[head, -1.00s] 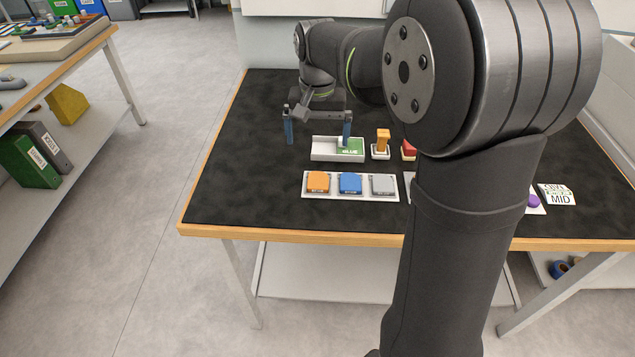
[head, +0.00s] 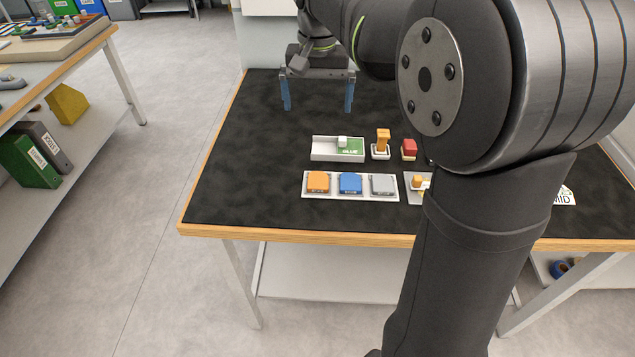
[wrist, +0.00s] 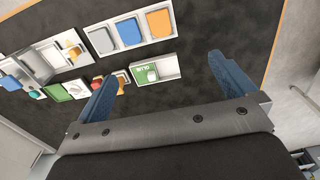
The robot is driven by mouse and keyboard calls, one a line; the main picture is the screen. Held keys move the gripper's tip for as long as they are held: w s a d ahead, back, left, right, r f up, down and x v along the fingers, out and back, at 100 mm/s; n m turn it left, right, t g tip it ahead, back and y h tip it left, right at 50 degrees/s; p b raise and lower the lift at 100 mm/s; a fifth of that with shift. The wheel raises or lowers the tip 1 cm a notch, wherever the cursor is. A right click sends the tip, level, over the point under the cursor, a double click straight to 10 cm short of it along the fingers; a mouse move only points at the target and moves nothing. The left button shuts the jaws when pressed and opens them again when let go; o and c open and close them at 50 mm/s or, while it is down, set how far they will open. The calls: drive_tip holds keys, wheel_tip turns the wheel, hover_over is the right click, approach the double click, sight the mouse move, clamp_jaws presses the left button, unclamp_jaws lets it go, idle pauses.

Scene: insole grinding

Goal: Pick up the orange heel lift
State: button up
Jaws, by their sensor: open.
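The orange heel lift (head: 318,181) lies in the left compartment of a white tray (head: 334,196) on the black mat. A blue lift (head: 350,182) and a grey lift (head: 382,184) sit to its right in the same tray. In the wrist view the orange heel lift (wrist: 160,22) is at the top, beyond the fingertips. My gripper (head: 318,107) is open and empty, with blue fingers apart, above the far part of the mat. It is behind the orange heel lift and clear of it. The wrist view shows my gripper (wrist: 165,70) with nothing between its fingers.
The mat's left side is free. My arm hides much of the right side.

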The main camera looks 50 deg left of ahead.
drive_tip(key=shift+r, duration=0.6)
drive_tip(key=shift+c, duration=0.4)
drive_tip(key=c, duration=0.5)
drive_tip(key=g+h, duration=0.1)
approach(318, 179)
drive_tip(key=shift+s+a+f, duration=0.1)
drive_tip(key=shift+s+f, duration=0.05)
drive_tip(key=shift+f, duration=0.35)
drive_tip(key=shift+s+a+f, duration=0.1)
drive_tip(key=shift+s+f, duration=0.1)
drive_tip(key=shift+f, duration=0.3)
drive_tip(key=shift+d+f, duration=0.2)
drive_tip(key=shift+f, duration=0.8)
drive_tip(key=shift+d+f, duration=0.2)
drive_tip(key=shift+f, duration=0.85)
drive_tip(key=shift+d+f, duration=0.25)
drive_tip(key=shift+f, duration=0.75)
